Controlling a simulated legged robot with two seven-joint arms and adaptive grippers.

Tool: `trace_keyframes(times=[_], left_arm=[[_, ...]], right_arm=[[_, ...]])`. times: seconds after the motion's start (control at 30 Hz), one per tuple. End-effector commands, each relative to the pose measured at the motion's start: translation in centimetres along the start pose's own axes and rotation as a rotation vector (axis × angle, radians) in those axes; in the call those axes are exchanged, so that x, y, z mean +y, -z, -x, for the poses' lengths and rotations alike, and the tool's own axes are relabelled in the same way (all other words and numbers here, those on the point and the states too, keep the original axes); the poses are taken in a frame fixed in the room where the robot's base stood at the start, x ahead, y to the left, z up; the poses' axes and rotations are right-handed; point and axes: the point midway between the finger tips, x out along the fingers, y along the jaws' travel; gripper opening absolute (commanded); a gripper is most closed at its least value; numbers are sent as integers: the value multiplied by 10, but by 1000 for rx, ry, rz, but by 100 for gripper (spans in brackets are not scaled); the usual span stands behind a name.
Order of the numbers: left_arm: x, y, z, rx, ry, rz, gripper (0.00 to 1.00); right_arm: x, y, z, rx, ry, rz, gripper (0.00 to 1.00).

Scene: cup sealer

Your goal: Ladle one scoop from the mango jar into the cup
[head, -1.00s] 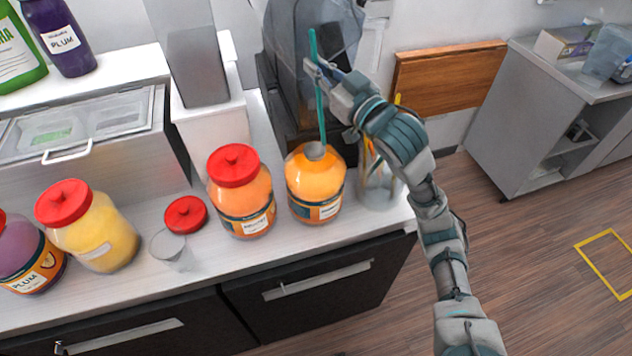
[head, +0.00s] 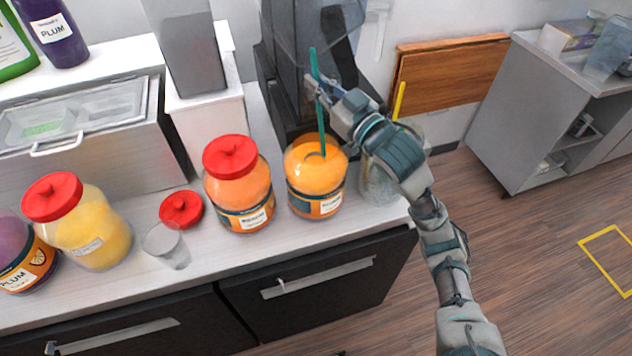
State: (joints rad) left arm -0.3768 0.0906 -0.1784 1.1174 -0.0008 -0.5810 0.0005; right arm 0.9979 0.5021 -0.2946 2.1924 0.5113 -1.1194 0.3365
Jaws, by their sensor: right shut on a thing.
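The open mango jar (head: 316,181), with orange contents and no lid, stands on the counter right of centre. My right gripper (head: 318,92) is shut on the teal handle of a ladle (head: 319,118), above the jar. The ladle stands nearly upright with its lower end inside the jar's mouth; its bowl looks sunk in the orange contents and is mostly hidden. The clear cup (head: 167,246) stands on the counter to the left, near the front edge, and looks empty. My left gripper is not in view.
A red-lidded orange jar (head: 238,184) stands between the cup and the mango jar. A loose red lid (head: 181,209) lies behind the cup. A yellow jar (head: 90,235) and a plum jar (head: 22,258) stand at left. A clear container (head: 379,182) is partly behind my right arm.

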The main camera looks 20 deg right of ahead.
Motion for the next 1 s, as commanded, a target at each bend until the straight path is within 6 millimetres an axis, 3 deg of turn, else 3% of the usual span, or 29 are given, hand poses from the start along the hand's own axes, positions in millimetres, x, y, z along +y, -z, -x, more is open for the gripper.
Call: trace_keyframes(times=[0.33, 1.0], left_arm=[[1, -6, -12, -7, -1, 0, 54], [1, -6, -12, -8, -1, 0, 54]], right_arm=[[-3, -23, 3, -1, 0, 0, 0], [-3, -23, 4, 1, 0, 0, 0]])
